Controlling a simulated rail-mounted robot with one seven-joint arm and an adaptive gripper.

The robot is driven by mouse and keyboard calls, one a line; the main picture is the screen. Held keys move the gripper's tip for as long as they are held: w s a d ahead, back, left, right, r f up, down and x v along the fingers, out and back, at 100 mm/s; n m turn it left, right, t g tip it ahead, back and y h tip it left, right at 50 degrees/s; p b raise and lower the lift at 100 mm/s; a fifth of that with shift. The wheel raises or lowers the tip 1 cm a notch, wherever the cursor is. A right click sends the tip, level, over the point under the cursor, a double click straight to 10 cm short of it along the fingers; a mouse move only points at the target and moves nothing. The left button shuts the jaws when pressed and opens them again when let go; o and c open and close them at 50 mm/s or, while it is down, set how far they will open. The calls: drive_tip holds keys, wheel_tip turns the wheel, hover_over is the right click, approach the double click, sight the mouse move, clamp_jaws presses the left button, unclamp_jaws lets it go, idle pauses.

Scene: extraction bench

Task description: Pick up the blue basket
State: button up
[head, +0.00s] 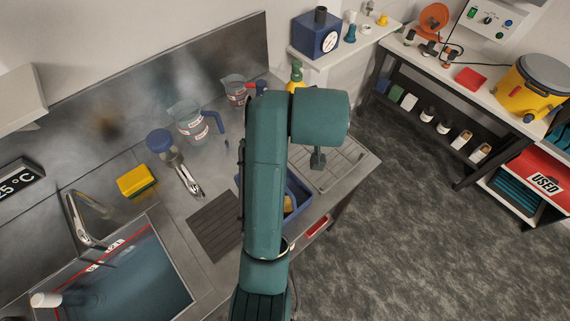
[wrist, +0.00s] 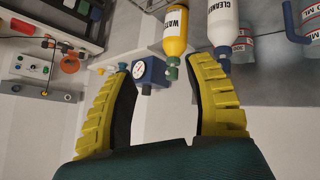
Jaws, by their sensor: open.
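The blue basket (head: 298,188) stands on the steel bench in the head view, largely hidden behind my arm. Its right wall shows, with something yellowish inside. The basket does not show in the wrist view. My gripper (wrist: 160,75) has two yellow ribbed fingers spread wide apart, with nothing held between them. In the head view my arm hides most or all of the gripper.
A yellow water bottle (wrist: 175,35) and a white cleaner bottle (wrist: 222,25) appear beyond the fingers. Measuring jugs (head: 190,120), a drain rack (head: 335,165), a yellow sponge (head: 136,180) and a water-filled sink (head: 130,275) are on the bench. Open floor lies right.

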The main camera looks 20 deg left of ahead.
drive_tip(key=s+a+n+g+h+p, duration=0.2)
drive_tip(key=s+a+n+g+p, duration=0.3)
drive_tip(key=s+a+g+p, duration=0.3)
drive_tip(key=shift+g, duration=0.3)
drive_tip(key=f, duration=0.5)
drive_tip(key=f+b, duration=0.1)
drive_tip(key=f, duration=0.4)
drive_tip(key=s+f, duration=0.1)
drive_tip(key=f, duration=0.5)
drive_tip(key=shift+d, duration=0.4)
clamp_jaws()
